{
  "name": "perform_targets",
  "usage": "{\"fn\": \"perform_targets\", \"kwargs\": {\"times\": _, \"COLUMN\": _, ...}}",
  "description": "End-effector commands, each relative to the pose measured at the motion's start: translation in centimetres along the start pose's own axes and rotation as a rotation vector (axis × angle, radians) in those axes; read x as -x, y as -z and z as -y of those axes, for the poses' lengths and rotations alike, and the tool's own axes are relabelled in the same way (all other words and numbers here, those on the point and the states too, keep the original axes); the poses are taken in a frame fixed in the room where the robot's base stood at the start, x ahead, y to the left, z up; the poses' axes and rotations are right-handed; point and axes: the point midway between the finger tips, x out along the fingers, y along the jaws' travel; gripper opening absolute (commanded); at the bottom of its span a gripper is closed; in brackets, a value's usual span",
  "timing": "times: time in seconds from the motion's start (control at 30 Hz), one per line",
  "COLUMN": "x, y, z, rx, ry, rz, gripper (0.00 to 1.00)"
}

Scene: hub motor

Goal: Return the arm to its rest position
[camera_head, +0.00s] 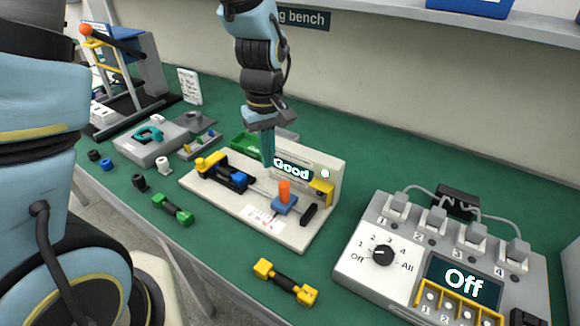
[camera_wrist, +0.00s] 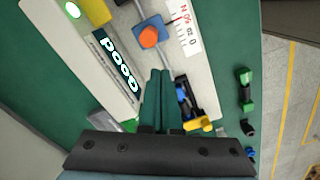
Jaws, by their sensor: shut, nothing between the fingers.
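My gripper (camera_head: 268,163) hangs pointing down above the white test fixture (camera_head: 290,234) near the middle of the green bench. Its two teal fingers are together with nothing between them. In the wrist view the closed fingers (camera_wrist: 158,98) show over the fixture's base, beside the panel that reads "Good" (camera_wrist: 118,64). The fixture carries an orange-topped blue slider (camera_head: 284,198), a blue and black part at its left end and a yellow block (camera_head: 321,188) at its right. The fingertips look apart from the fixture, though the exact gap is hard to tell.
A grey box reading "Off" (camera_head: 463,283) with a dial stands at the right. A yellow-ended part (camera_head: 285,282) and a green-ended part (camera_head: 172,209) lie in front. A lever press (camera_head: 125,75) stands at the back left. A shelf (camera_head: 400,12) runs above the bench.

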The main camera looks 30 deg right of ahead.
Motion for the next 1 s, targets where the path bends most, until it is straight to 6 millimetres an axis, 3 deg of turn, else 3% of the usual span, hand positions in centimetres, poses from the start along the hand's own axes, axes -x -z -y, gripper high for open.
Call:
{"fn": "perform_targets", "kwargs": {"times": 0.27, "x": 0.0, "y": 0.1, "z": 0.1, "rx": 0.001, "ry": 0.000, "rz": 0.000, "gripper": 0.00}}
{"fn": "perform_targets", "kwargs": {"times": 0.37, "x": 0.4, "y": 0.9, "z": 1.3, "rx": 0.003, "ry": -0.005, "rz": -0.004, "gripper": 0.00}}
{"fn": "perform_targets", "kwargs": {"times": 0.47, "x": 1.2, "y": 2.5, "z": 4.2, "rx": 0.003, "ry": -0.016, "rz": -0.014, "gripper": 0.00}}
{"fn": "perform_targets", "kwargs": {"times": 0.7, "x": 3.9, "y": 5.9, "z": 15.3, "rx": -0.025, "ry": -0.036, "rz": -0.067, "gripper": 0.00}}
{"fn": "perform_targets", "kwargs": {"times": 0.9, "x": 5.3, "y": 5.7, "z": 23.3, "rx": -0.053, "ry": -0.026, "rz": -0.113, "gripper": 0.00}}
{"fn": "perform_targets", "kwargs": {"times": 1.0, "x": 5.7, "y": 5.1, "z": 25.8, "rx": -0.066, "ry": -0.018, "rz": -0.128, "gripper": 0.00}}
